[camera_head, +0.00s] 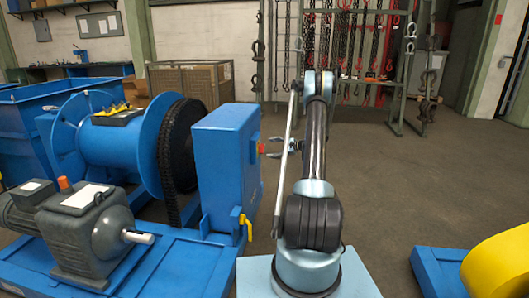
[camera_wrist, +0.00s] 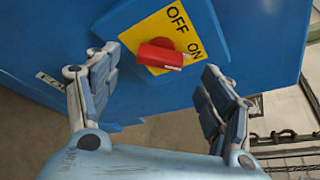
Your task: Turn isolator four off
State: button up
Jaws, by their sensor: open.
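In the wrist view a red rotary handle (camera_wrist: 160,55) sits on a yellow plate (camera_wrist: 140,35) marked OFF and ON, on the face of a blue cabinet. The handle's narrow end points toward ON. My gripper (camera_wrist: 158,64) is open, with one finger to each side of the handle and neither visibly touching it. In the head view my gripper (camera_head: 273,147) is close to the right side of the blue cabinet (camera_head: 228,160), where a small red part of the handle (camera_head: 261,148) shows. The isolator's number is not readable.
A blue drum (camera_head: 110,145) with a black chain (camera_head: 180,150) and a grey motor (camera_head: 85,230) stand left of the cabinet. A yellow handle (camera_head: 246,228) is low on the cabinet. A rack with hanging chains (camera_head: 345,45) stands behind.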

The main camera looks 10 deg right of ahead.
aim_at(262, 149)
jog(key=x, duration=0.5)
jog(key=shift+w+a+f, duration=0.1)
jog(key=shift+w+a, duration=0.1)
jog(key=c, duration=1.1)
